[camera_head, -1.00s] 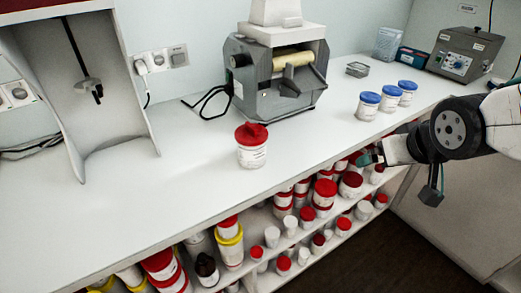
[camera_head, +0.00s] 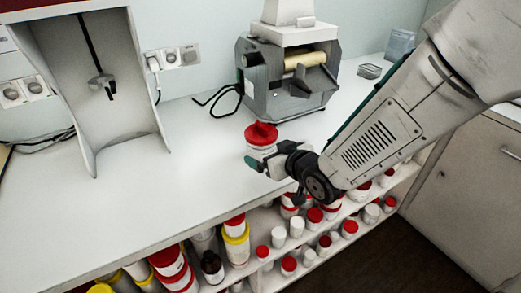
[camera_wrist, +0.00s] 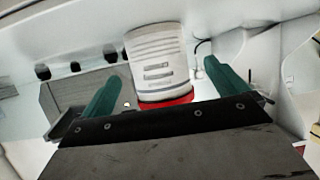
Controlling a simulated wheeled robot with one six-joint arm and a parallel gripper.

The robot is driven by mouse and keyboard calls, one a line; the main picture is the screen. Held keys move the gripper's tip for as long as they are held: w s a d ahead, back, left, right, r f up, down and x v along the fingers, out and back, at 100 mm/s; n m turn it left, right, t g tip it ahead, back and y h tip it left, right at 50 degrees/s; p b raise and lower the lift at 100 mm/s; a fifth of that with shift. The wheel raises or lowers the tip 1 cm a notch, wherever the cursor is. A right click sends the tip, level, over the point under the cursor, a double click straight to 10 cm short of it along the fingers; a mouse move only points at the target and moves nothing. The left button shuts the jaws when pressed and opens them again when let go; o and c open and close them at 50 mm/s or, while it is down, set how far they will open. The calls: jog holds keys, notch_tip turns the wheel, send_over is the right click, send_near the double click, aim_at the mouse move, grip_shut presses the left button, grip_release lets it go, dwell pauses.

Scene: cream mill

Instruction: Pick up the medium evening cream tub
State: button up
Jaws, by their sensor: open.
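A white tub with a red lid (camera_head: 261,134) stands upright on the white counter, in front of the grey mill. Its size and kind cannot be read from its label. My gripper (camera_head: 262,164) is low over the counter at the near side of this tub and hides part of its lower body. In the wrist view the tub (camera_wrist: 157,52) appears upside down, between the two green fingers of my open gripper (camera_wrist: 163,72). The fingers are apart from each other, with gaps showing on both sides of the tub. Whether the tub is fully between the fingertips cannot be told.
The mill (camera_head: 290,75) stands close behind the tub, with a black cable (camera_head: 222,97) at its left. A tall white hood (camera_head: 95,80) stands at the left. The shelf below (camera_head: 275,262) holds several tubs and bottles. The counter between hood and tub is clear.

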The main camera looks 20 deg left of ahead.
jog(key=x, duration=0.3)
jog(key=shift+w+f, duration=0.1)
jog(key=shift+w, duration=0.05)
jog(key=c, duration=1.3)
